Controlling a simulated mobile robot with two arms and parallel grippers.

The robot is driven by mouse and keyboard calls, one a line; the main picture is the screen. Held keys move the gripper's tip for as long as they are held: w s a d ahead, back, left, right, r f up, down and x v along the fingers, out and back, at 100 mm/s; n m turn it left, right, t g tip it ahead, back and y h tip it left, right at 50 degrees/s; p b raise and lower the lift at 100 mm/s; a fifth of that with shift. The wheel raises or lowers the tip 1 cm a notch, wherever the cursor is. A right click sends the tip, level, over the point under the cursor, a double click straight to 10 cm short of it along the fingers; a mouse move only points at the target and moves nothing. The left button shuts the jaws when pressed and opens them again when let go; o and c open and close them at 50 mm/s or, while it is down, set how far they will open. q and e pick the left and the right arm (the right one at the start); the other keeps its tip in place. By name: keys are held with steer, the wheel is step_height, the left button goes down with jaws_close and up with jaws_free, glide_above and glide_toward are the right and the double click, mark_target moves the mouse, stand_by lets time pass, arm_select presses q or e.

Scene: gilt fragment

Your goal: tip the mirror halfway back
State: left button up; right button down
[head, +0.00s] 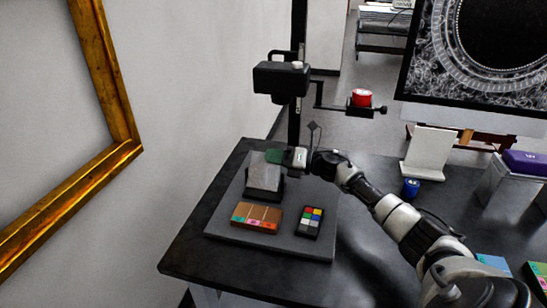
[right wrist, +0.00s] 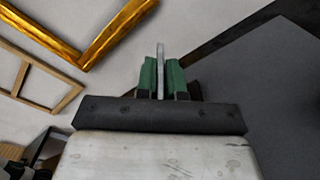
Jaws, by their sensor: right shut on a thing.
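The mirror (head: 264,176) is a small grey panel in a dark stand, leaning on a grey board on the dark table. My right gripper (head: 275,157) reaches in from the right at the mirror's top edge. In the right wrist view its green-padded fingers (right wrist: 161,78) are shut on the thin upright edge of the mirror (right wrist: 160,65). The lower part of the mirror is hidden in that view. My left gripper is in neither view.
A brown box with colored labels (head: 256,218) and a color chart (head: 309,222) lie in front of the mirror. A black camera-like device (head: 282,80) on a post stands behind. A blue jar (head: 410,188) and white panel (head: 428,153) are at right.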

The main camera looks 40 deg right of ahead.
steer(key=c, duration=1.2)
jaws_free()
steer(key=shift+c, duration=0.2)
steer(key=b+v, duration=0.2)
steer(key=v, duration=0.8)
steer(key=shift+f, duration=0.15)
steer(key=shift+s+d, duration=0.3)
